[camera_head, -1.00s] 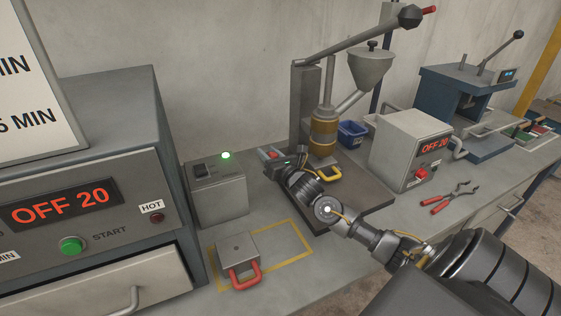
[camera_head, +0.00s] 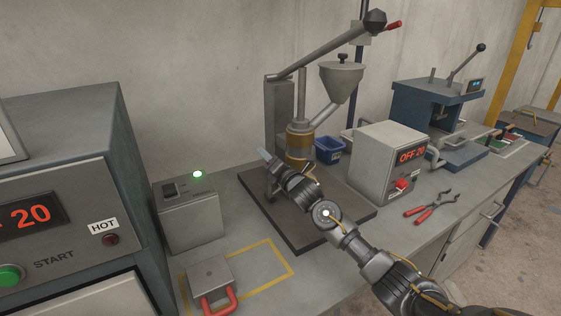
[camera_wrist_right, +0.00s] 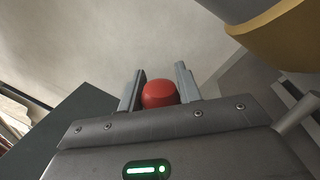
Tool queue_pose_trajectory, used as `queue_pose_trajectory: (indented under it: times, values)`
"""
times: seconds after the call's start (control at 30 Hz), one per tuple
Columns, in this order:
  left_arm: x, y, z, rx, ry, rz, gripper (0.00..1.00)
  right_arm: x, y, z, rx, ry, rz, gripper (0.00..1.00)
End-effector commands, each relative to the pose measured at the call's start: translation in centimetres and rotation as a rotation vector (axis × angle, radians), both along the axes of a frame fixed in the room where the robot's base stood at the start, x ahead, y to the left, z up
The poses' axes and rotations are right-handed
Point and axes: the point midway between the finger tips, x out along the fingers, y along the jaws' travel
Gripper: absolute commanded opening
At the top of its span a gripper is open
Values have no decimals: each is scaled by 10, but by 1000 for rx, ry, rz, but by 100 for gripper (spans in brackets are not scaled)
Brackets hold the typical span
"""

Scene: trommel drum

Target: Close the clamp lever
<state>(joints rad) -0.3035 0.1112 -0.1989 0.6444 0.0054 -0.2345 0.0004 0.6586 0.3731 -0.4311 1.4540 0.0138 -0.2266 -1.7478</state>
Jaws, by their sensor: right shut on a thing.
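A red knob (camera_wrist_right: 159,94), seen in the right wrist view, sits between the two grey fingers of my right gripper (camera_wrist_right: 160,92). The gripper is shut on it. I take it for the knob of the clamp lever; the rest of the lever is hidden. In the head view, my right gripper (camera_head: 268,172) is just left of and in front of the brass cylinder (camera_head: 300,145) of the press, above its dark base plate (camera_head: 280,222). The knob is hidden there by the gripper. My left gripper is not in view.
A grey box with a lit green lamp (camera_head: 188,212) stands left of the press. A block with a red handle (camera_head: 210,275) lies in front. The "OFF 20" control box (camera_head: 385,165), blue bin (camera_head: 329,150) and red-handled pliers (camera_head: 432,205) are to the right.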

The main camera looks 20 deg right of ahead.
Motion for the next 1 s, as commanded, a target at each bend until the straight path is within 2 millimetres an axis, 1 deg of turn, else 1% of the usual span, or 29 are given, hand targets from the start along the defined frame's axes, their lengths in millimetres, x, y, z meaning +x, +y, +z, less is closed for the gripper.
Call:
queue_pose_trajectory:
  times: [0.13,0.47,0.5,0.63,0.9,1.0]
  values:
    - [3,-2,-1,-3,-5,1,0,2,5,-1,14,4,9,0]
    - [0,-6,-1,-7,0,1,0,2,2,-1,17,4,6,0]
    - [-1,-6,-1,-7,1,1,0,2,2,-1,16,4,4,38]
    - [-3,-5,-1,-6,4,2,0,1,2,-1,15,3,5,55]
    - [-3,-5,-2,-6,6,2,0,1,2,-1,14,3,5,55]
    - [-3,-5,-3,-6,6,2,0,-4,1,-2,13,2,5,55]
